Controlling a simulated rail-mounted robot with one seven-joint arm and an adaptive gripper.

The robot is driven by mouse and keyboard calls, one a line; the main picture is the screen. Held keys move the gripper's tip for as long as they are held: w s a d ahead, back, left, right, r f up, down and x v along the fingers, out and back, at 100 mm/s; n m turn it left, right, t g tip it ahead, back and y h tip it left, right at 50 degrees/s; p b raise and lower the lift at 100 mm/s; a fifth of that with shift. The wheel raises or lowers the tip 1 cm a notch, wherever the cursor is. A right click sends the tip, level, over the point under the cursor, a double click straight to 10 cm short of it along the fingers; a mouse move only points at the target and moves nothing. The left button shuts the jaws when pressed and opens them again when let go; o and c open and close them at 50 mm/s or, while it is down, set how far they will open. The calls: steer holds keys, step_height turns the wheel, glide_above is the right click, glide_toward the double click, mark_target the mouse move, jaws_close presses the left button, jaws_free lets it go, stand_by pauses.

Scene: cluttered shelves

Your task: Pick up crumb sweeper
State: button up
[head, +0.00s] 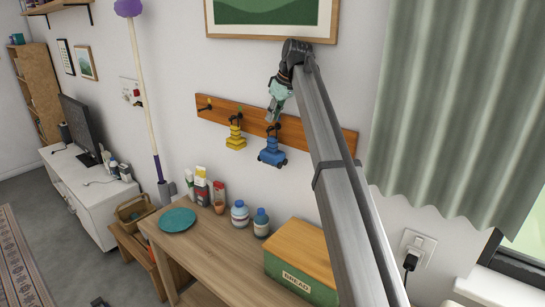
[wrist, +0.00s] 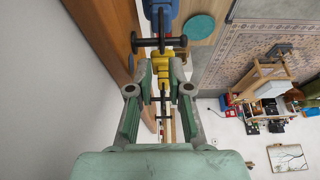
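Two tools hang from dark hooks on the wooden wall rail (head: 332,135): a blue one (head: 271,153) with a wide base and dark, wheel-like ends, and a smaller yellow one (head: 235,138) to its left. The blue one looks most like the crumb sweeper, but I cannot be sure. My gripper (head: 276,107) is just above the blue tool's hook, pointing down. In the wrist view my gripper (wrist: 158,92) is open and nothing is held. The yellow tool (wrist: 160,67) shows beyond the fingers, and part of the blue one (wrist: 160,12) is at the top edge.
Below is a wooden table (head: 197,254) with a teal plate (head: 177,220), bottles (head: 240,213), small boxes and a green bread box (head: 292,285). A framed picture (head: 272,36) is above the rail. A purple-topped pole (head: 142,80) stands left; a curtain (head: 440,110) hangs right.

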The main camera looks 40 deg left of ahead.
mark_target(268, 125)
steer(key=shift+p+x, duration=1.15)
steer(key=shift+x, duration=1.2)
steer(key=shift+s+a, duration=0.1)
jaws_close()
steer(key=shift+r, duration=0.1)
steer(key=shift+r+b, duration=0.4)
steer(key=shift+b, duration=0.15)
steer(key=s+b, duration=0.5)
steer(key=s, duration=1.3)
steer(key=shift+d+r, duration=0.25)
